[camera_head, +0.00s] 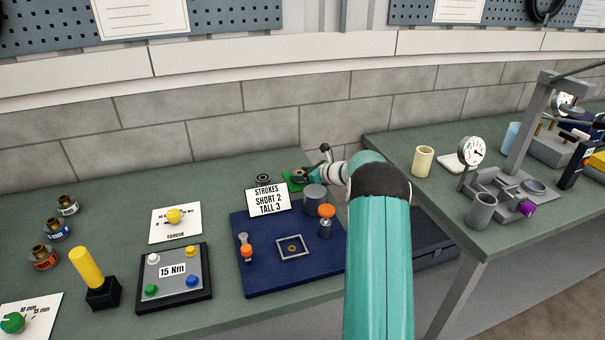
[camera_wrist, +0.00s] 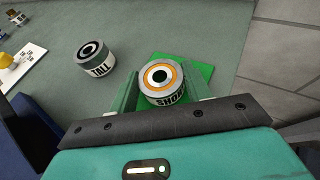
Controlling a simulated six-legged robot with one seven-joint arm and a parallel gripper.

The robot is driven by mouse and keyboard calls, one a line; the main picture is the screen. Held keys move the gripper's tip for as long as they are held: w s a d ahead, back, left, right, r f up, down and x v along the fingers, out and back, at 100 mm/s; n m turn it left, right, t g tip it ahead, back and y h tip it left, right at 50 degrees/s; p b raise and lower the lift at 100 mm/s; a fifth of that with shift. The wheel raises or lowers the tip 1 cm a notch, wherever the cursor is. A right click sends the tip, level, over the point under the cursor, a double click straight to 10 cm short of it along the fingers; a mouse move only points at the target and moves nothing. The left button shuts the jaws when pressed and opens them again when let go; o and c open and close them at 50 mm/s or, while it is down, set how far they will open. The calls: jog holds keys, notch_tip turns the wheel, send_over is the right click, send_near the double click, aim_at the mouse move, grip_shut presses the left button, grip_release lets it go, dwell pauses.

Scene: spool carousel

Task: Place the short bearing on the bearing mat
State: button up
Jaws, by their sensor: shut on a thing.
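The short bearing (camera_wrist: 161,80) is a grey cylinder with an orange ring on top and a label partly hidden, reading like SHORT. My gripper (camera_wrist: 160,92) is shut on it, one green finger on each side. The bearing is upright over the green bearing mat (camera_wrist: 205,72); whether it touches the mat I cannot tell. In the head view the mat (camera_head: 289,185) lies near the back right corner of the left bench, and my gripper (camera_head: 302,174) is over it, largely hiding the bearing.
The tall bearing (camera_wrist: 96,58), labelled TALL, stands left of the mat. A sign reading SHORT 2, TALL 3 (camera_head: 267,199) and a blue board (camera_head: 262,282) with a grey cylinder (camera_head: 315,198) are close in front. A gap separates the right bench (camera_head: 440,205).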

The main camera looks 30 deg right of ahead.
jog(key=o, duration=1.3)
jog(key=shift+s+d+r, duration=0.1)
jog(key=shift+r, duration=0.1)
jog(key=v, duration=1.1)
jog(key=shift+s+d+r, duration=0.1)
jog(key=shift+s+r, duration=0.05)
jog(key=shift+s, duration=0.2)
jog(key=shift+s, duration=0.1)
